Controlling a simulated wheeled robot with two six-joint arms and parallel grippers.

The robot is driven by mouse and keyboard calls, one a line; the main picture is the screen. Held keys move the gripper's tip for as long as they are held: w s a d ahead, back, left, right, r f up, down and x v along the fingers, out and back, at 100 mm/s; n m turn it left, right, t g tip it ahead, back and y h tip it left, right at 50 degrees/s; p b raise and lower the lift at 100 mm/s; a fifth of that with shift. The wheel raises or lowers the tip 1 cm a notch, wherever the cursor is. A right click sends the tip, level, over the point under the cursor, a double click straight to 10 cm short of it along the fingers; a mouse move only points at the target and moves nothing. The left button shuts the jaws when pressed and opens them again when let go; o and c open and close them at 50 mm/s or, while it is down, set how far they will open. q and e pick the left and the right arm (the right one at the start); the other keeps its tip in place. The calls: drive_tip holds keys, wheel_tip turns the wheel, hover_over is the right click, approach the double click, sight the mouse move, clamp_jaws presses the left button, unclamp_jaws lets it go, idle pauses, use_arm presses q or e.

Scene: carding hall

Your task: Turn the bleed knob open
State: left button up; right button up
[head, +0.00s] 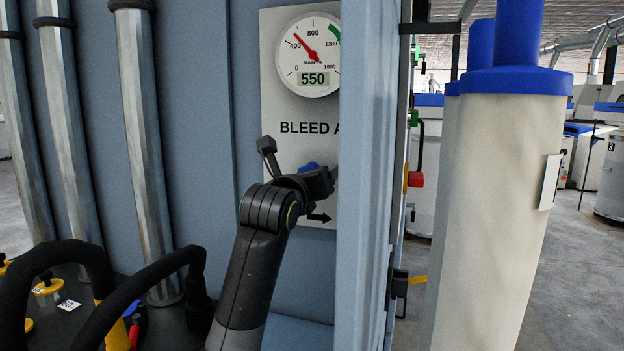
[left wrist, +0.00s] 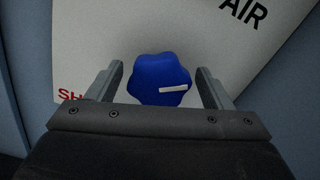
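The blue lobed bleed knob (head: 308,167) sits on a pale panel (head: 290,112) below the lettering "BLEED A"; my gripper partly hides it in the head view. In the left wrist view the knob (left wrist: 160,78) shows a white pointer mark lying nearly level, toward its right side. My left gripper (head: 296,161) is at the knob, with its fingers (left wrist: 160,72) open on either side and a visible gap on both sides. My right gripper is in neither view.
A round gauge (head: 308,57) above the knob reads 550. A blue upright post (head: 362,180) stands close on the right of the panel. Metal pipes (head: 147,140) run up the wall on the left. A large cream cylinder (head: 500,190) stands further right.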

use_arm(q)
drive_tip(key=shift+f, duration=0.1)
drive_tip(key=shift+s+a+f, duration=0.1)
drive_tip(key=shift+s+a, duration=0.05)
drive_tip(key=shift+s, duration=0.3)
drive_tip(key=b+v, duration=0.4)
drive_tip(key=v, duration=1.2)
drive_tip(key=shift+s, duration=0.25)
